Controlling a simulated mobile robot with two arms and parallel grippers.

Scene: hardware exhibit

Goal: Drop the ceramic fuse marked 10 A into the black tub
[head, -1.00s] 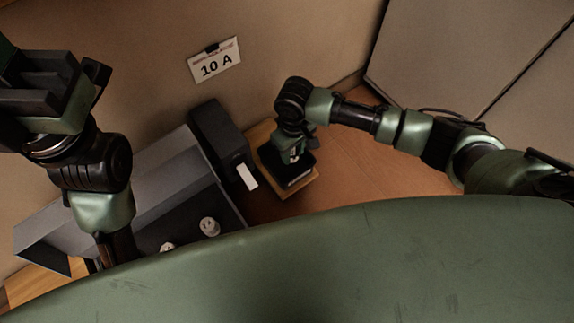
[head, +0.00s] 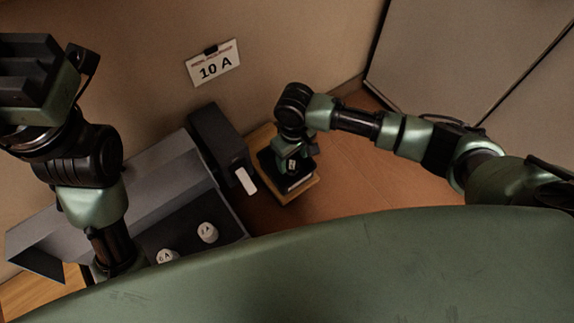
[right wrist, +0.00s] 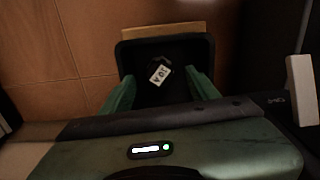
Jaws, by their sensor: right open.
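The black tub (head: 301,187) stands on a light wooden board right of the dark box in the head view. Its dark rim also shows in the right wrist view (right wrist: 165,42). In the head view the right gripper (head: 291,160) is above the tub. My left gripper (head: 38,80) is raised at the upper left; its jaw opening is unclear.
A grey tray (head: 165,190) holds two white fuses, one (head: 207,232) right of the other (head: 167,257). A dark box (head: 220,145) stands between tray and tub. Bare wooden surface (head: 365,165) lies right of the tub.

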